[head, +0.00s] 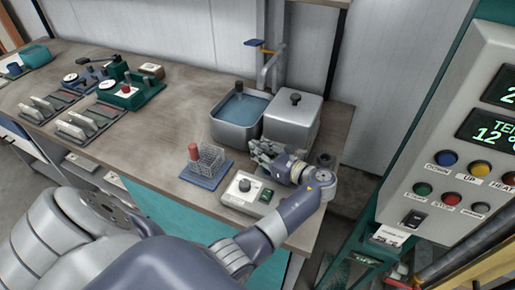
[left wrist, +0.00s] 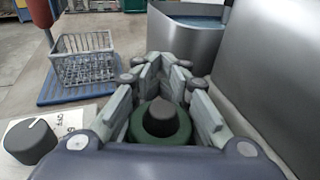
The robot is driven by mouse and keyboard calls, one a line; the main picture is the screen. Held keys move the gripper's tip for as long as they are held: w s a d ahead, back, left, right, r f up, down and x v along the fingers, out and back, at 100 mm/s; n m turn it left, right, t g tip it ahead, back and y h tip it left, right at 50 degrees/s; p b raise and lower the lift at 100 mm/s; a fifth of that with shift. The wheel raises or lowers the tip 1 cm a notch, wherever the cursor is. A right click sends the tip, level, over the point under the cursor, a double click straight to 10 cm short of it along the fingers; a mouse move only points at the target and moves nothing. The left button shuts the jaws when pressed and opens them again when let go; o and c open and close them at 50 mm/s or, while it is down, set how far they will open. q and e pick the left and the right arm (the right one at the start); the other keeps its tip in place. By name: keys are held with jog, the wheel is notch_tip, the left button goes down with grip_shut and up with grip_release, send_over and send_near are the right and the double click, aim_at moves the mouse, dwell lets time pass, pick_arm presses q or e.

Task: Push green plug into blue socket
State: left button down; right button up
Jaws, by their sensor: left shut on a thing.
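My left gripper (head: 264,152) is over the right part of the bench, beside the small white control box and in front of the steel tanks. In the left wrist view its fingers (left wrist: 161,66) are closed around a green ring-shaped part with a dark cone (left wrist: 160,122), which looks like the green plug. In the head view the gripper hides this part. I cannot clearly pick out the blue socket; a blue device (head: 84,79) stands on the far left of the bench. My right gripper is not in view.
A water tank (head: 238,133) and lidded steel box (head: 291,128) are behind. A knobbed control box (head: 238,199) is close. A green device (head: 143,92) and racks stand left; mid-bench is clear.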

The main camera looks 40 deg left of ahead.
pick_arm(q)
jog(key=c, duration=1.4)
grip_release()
jog(key=d, duration=0.5)
jog(key=d+r, duration=0.1)
jog(key=d, duration=0.1)
jog(key=shift+s+d, duration=0.2)
jog(key=shift+s, duration=0.2)
jog(key=shift+r, duration=0.1)
